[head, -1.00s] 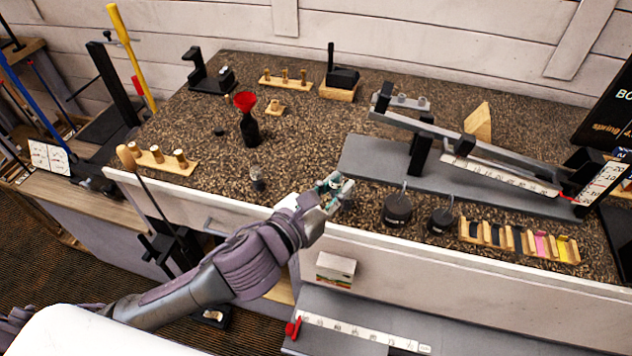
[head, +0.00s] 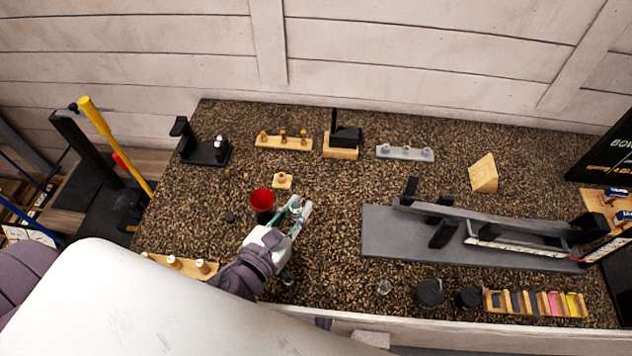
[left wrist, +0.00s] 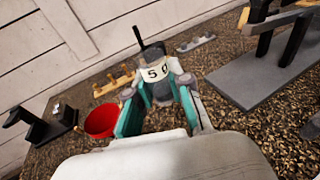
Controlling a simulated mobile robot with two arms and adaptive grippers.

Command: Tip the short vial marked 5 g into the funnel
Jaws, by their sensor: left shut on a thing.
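The vial with a white label reading 5 and a partly legible letter (left wrist: 156,75) stands between my left gripper's teal-padded fingers in the left wrist view. My left gripper (head: 298,212) is shut on it, just right of the red funnel (head: 262,198) in the head view. The vial looks roughly upright, not tipped over the funnel. The funnel's open mouth also shows in the left wrist view (left wrist: 101,121), left of the fingers. The funnel sits on a dark bottle, mostly hidden now. My right gripper is not in view.
A wooden peg rack (head: 283,143) and a small wooden block (head: 282,181) are behind the funnel. A grey ramp stand (head: 400,240) is at right. Dark round weights (head: 429,293) stand in front.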

